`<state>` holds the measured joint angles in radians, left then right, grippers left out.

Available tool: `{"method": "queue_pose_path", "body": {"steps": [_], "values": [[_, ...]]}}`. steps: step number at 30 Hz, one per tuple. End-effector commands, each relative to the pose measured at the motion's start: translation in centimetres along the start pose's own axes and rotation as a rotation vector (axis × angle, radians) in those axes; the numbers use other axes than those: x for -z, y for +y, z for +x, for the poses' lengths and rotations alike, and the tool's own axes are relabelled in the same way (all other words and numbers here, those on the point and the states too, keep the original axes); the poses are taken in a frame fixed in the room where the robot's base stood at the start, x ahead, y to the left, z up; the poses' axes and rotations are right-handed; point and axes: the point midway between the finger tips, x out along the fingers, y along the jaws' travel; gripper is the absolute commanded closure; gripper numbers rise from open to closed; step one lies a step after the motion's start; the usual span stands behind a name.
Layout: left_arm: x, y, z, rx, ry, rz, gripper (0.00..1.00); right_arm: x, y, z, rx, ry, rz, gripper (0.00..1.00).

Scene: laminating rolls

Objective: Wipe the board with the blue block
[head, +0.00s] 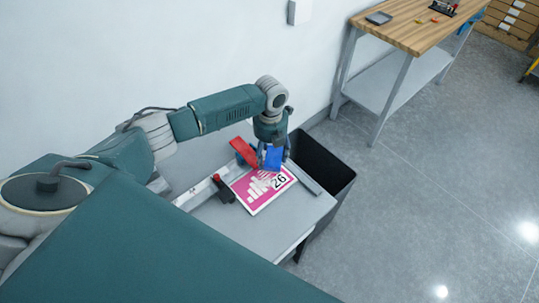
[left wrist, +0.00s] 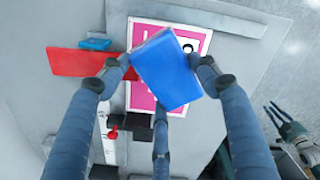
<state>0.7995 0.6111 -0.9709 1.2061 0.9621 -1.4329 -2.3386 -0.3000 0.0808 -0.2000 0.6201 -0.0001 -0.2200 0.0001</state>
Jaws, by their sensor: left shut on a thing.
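The board (head: 250,195) is a pink and white sheet with a bar pattern and the number 26, lying flat on the grey table. It also shows in the left wrist view (left wrist: 140,97), partly hidden behind the block and fingers. My left gripper (head: 271,153) is shut on the blue block (head: 273,160), over the board's far part. In the left wrist view the block (left wrist: 166,68) sits tilted between the fingers; I cannot tell whether it touches the board. My right gripper (left wrist: 275,112) shows small at the right edge of that view, its jaw state unclear.
A red block (head: 243,151) lies left of the board, with a small blue piece (left wrist: 95,44) beside it. A metal rail with a black and red slider (head: 222,188) runs along the left. A black bin (head: 325,163) stands right of the grey table (head: 260,232).

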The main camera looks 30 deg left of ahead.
Motion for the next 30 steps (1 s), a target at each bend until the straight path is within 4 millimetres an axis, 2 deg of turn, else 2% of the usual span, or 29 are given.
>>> {"method": "queue_pose_path", "body": {"steps": [11,21,30], "values": [[0.0,0.0,-0.4,0.001,-0.001,0.001,0.77,0.1,-0.2,-0.2,0.002,0.000,0.001,0.74],[-0.1,0.0,-3.1,0.001,-0.001,0.001,0.77,0.2,-0.2,-1.6,0.002,0.001,0.001,0.74],[0.0,0.0,-3.1,0.001,-0.001,0.001,0.77,0.2,-0.2,-1.5,0.002,0.000,0.001,0.74]]}}
